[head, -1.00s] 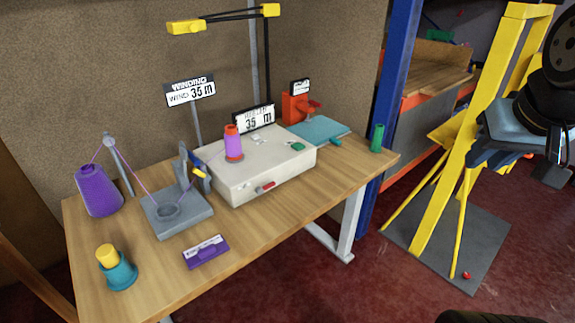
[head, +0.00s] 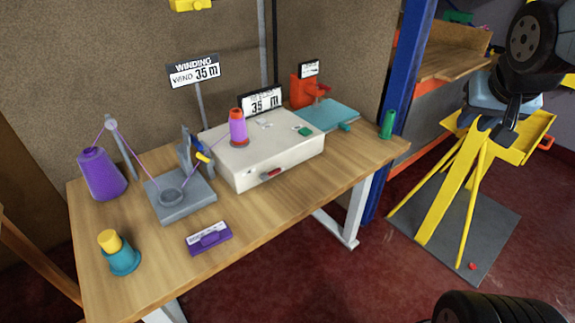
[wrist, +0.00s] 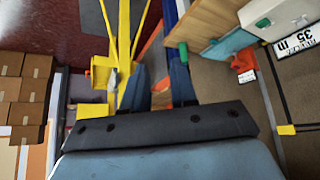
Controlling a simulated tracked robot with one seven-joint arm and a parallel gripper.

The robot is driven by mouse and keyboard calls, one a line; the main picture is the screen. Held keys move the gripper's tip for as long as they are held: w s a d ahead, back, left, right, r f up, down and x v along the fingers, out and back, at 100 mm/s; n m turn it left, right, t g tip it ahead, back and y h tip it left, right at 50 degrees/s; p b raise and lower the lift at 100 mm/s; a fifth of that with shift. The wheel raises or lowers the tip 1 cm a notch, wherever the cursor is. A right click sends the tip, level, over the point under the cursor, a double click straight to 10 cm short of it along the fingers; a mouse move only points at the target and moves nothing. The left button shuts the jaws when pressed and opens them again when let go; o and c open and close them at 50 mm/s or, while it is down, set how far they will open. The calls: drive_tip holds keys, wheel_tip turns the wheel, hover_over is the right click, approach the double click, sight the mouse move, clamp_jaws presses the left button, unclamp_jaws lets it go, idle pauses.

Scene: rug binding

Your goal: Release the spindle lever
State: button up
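On the white winder box (head: 295,158) stands a spindle with a purple and orange cone of thread (head: 238,126). A small red lever (head: 271,174) sits on the box's front face. A yellow-tipped lever (head: 203,157) stands at the grey thread stand (head: 180,206), left of the box. I cannot tell which is the spindle lever. My gripper (wrist: 158,75) is open and empty in the wrist view, its two dark fingers apart.
Signs read 35 m. A teal pad (head: 328,115) and green spool (head: 387,124) are right.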

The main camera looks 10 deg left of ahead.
drive_tip(key=w+a+f+t+y, duration=0.1)
drive_tip(key=w+a+f+y, duration=0.1)
drive_tip(key=w+a+f, duration=0.6)
drive_tip(key=w+a+f+t+y, duration=0.25)
drive_tip(key=w+f, duration=0.45)
drive_tip(key=w, duration=0.5)
drive_tip(key=m+g+y, duration=0.3)
drive_tip(key=g+y, duration=0.3)
drive_tip(key=y, duration=0.5)
approach(274, 173)
drive_tip(key=d, duration=0.5)
drive_tip(key=shift+s+d, duration=0.4)
drive_tip(key=shift+a+f+y, duration=0.1)
drive_tip(key=shift+a+y, duration=0.25)
drive_tip(key=shift+a, duration=0.1)
drive_tip(key=x, duration=1.3)
drive_tip(key=shift+w+d, duration=0.1)
drive_tip(key=shift+w, duration=0.1)
drive_tip(key=shift+c, duration=0.4)
